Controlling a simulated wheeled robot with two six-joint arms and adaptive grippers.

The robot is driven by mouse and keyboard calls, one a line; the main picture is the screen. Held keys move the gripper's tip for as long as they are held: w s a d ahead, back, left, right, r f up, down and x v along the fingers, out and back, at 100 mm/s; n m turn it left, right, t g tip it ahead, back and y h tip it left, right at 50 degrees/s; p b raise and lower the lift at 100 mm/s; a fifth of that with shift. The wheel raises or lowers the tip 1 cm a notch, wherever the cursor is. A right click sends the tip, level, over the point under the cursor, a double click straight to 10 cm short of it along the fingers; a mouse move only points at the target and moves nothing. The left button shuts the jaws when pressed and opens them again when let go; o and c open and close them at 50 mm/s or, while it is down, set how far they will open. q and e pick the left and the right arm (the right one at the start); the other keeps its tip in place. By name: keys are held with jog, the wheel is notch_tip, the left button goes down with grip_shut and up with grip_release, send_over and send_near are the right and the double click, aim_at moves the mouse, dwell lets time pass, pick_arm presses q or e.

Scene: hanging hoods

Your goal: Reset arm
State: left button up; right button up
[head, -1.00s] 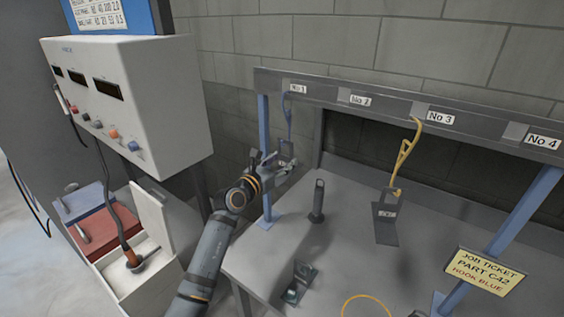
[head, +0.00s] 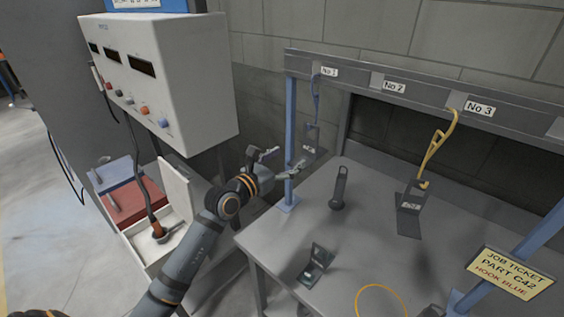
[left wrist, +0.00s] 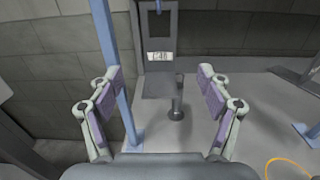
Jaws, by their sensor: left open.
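My left gripper (head: 280,163) is open and empty, left of and in front of the blue post under No 1. In the left wrist view its two fingers (left wrist: 162,95) stand wide apart. A grey part (head: 312,138) hangs from a blue hook (head: 316,95) at No 1, beyond the fingers. It also shows upright in the left wrist view (left wrist: 150,78), with a white label too blurred to read surely. The job ticket (head: 511,273) reads PART C42, HOOK BLUE. My right gripper is not in view.
A yellow hook (head: 438,148) at No 3 holds a dark part (head: 410,210). The grey table (head: 290,235) bears a dark upright handle (head: 339,188), a small open box (head: 316,266) and a yellow ring (head: 381,300). A white control box (head: 165,85) stands left, above an open bin (head: 140,258).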

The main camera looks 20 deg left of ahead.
pick_arm(q)
jog(key=shift+v, duration=1.15)
